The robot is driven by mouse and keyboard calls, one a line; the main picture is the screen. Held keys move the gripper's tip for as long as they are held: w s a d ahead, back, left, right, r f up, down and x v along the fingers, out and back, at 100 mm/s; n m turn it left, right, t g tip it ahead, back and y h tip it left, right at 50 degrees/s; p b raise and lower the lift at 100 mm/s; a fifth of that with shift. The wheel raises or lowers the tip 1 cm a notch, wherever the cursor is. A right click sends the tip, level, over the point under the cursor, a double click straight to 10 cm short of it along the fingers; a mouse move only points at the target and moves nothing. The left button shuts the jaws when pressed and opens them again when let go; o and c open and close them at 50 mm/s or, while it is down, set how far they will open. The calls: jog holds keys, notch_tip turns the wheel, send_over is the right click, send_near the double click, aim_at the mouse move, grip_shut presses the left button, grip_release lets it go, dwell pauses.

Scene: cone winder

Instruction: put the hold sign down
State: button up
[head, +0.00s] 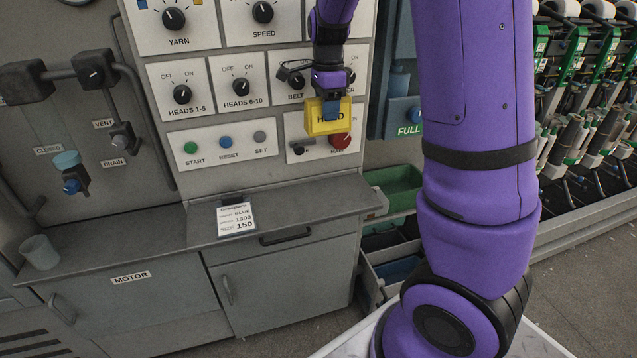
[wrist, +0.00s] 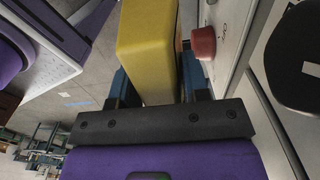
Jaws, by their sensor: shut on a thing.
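The hold sign is a yellow block (head: 322,116) with dark lettering, partly covered by the fingers. In the head view my gripper (head: 332,104) is in front of the control panel, shut on the hold sign and holding it above the counter. In the wrist view the yellow sign (wrist: 148,50) stands between the fingers of my gripper (wrist: 160,88), close to the panel face. Its lower end is hidden by the gripper.
The grey counter (head: 300,205) below has clear room right of a printed card (head: 236,217). A cup (head: 39,252) stands at the left. Green and dark bins (head: 393,186) are right of the cabinet.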

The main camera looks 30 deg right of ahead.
notch_tip(320, 180, down, 22)
jog(key=shift+r, duration=0.2)
dwell(0.4)
jog(key=o, duration=0.9)
jog(key=shift+o, duration=0.2)
